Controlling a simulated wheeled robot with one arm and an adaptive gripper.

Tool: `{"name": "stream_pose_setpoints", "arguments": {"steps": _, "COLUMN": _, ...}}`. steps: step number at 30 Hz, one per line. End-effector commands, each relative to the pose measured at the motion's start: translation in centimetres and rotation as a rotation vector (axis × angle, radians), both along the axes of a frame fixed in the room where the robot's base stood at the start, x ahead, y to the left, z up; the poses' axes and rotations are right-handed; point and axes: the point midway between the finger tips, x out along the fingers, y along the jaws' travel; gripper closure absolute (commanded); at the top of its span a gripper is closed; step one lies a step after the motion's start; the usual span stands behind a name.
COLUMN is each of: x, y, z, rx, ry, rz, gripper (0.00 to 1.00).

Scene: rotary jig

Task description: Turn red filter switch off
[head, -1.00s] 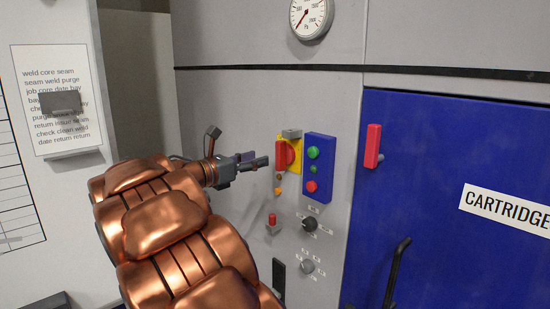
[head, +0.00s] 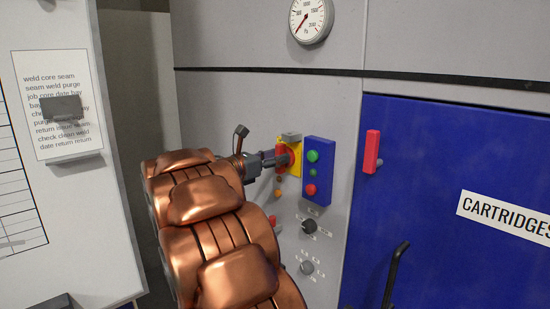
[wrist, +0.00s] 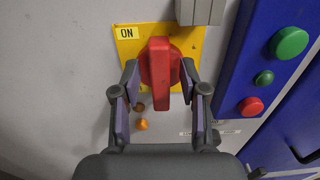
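The red switch (wrist: 160,65) is a rotary knob with an upright handle on a yellow plate (wrist: 190,52). An "ON" label (wrist: 127,32) is at the plate's upper left. In the head view the red switch (head: 290,153) is partly hidden by my gripper (head: 272,160). In the wrist view my gripper (wrist: 160,74) is open, with one finger on each side of the handle. A gap shows between the handle and the fingers, at least lower down; contact at the fingertips cannot be told.
A blue button box (head: 319,170) with green and red buttons stands close on the right. A grey block (wrist: 200,11) is just above the plate. Small orange lamps (wrist: 141,124) and dark knobs (head: 309,226) are below. A blue cartridge door (head: 440,150) is further right.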

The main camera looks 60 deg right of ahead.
Motion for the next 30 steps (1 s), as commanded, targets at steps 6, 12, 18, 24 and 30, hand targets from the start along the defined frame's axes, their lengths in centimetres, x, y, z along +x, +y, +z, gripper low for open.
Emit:
{"name": "stream_pose_setpoints", "arguments": {"steps": 6, "x": 0.0, "y": 0.01, "z": -0.02, "rx": 0.0, "ry": 0.0, "rz": 0.0, "gripper": 0.82}}
{"name": "stream_pose_setpoints", "arguments": {"steps": 12, "x": 0.01, "y": 0.02, "z": -0.01, "rx": 0.0, "ry": 0.0, "rz": 0.0, "gripper": 1.0}}
{"name": "stream_pose_setpoints", "arguments": {"steps": 18, "x": 0.0, "y": 0.02, "z": -0.03, "rx": 0.0, "ry": -0.001, "rz": 0.0, "gripper": 1.0}}
{"name": "stream_pose_setpoints", "arguments": {"steps": 24, "x": -0.12, "y": -0.01, "z": -0.2, "rx": -0.01, "ry": -0.035, "rz": -0.002, "gripper": 1.0}}
{"name": "stream_pose_setpoints", "arguments": {"steps": 30, "x": -0.28, "y": 0.0, "z": -0.35, "rx": -0.041, "ry": -0.136, "rz": -0.004, "gripper": 1.0}}
